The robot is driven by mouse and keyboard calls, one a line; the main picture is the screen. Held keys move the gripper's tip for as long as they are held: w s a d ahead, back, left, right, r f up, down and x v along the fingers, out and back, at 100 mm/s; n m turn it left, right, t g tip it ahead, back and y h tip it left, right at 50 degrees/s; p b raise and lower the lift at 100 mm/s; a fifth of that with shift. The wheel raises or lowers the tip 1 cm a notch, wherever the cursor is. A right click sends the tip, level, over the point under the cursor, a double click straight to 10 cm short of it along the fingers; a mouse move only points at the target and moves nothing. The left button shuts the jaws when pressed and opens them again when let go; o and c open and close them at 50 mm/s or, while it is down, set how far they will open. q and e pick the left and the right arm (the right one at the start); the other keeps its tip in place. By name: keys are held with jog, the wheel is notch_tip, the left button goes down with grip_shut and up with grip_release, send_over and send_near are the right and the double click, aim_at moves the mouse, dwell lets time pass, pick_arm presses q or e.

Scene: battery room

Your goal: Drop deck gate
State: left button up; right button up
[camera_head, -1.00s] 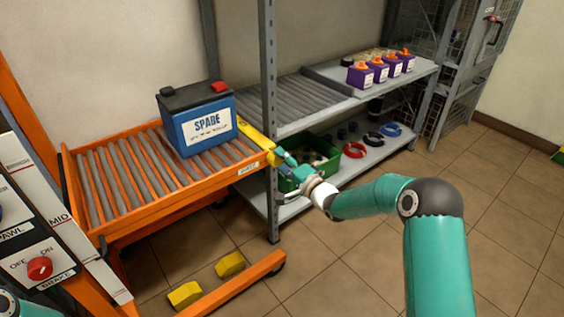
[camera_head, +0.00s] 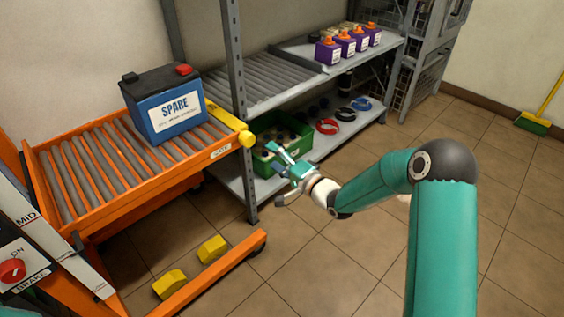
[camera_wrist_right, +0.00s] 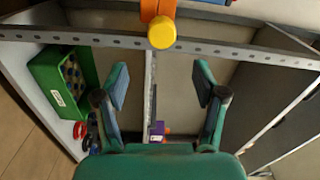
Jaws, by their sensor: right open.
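The deck gate is a yellow bar (camera_head: 226,117) along the right end of the orange roller deck (camera_head: 75,236), beside the blue SPARE battery (camera_head: 170,115). It ends in a round yellow knob (camera_head: 246,139) by the GATE label. The knob also shows in the right wrist view (camera_wrist_right: 162,32). My right gripper (camera_head: 276,160) is open and empty, apart from the knob and a little to its right in the head view. In the wrist view the knob lies beyond and between the open fingers (camera_wrist_right: 160,78). My left gripper is out of view.
A grey shelf rack with an upright post (camera_head: 238,110) adjoins the deck. A green crate (camera_head: 285,150) and cable coils (camera_head: 327,127) sit on its lower shelf. Purple bottles (camera_head: 345,47) stand above. Yellow blocks (camera_head: 212,249) lie below the deck.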

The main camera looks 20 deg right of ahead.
jog(key=v, duration=0.2)
jog(key=shift+s+d, duration=0.15)
jog(key=shift+s, duration=0.15)
jog(key=s+a+f+g, duration=0.3)
jog(key=s+a+f, duration=0.25)
jog(key=f, duration=0.35)
jog(key=s+a+f+g, duration=0.4)
jog(key=a+f, duration=0.2)
jog(key=f, duration=0.3)
jog(key=s+a+f+n+g+h, duration=0.1)
jog(key=s+f+n+g, duration=0.4)
jog(key=s, duration=0.6)
jog(key=s+a+f+n+g+h, duration=0.1)
jog(key=s+f+n+g, duration=0.4)
jog(key=s, duration=0.7)
notch_tip(320, 180, up, 33)
jog(key=p, duration=3.3)
jog(key=shift+w+f+t, duration=0.25)
jog(key=shift+w+t, duration=0.05)
jog(key=shift+w, duration=0.1)
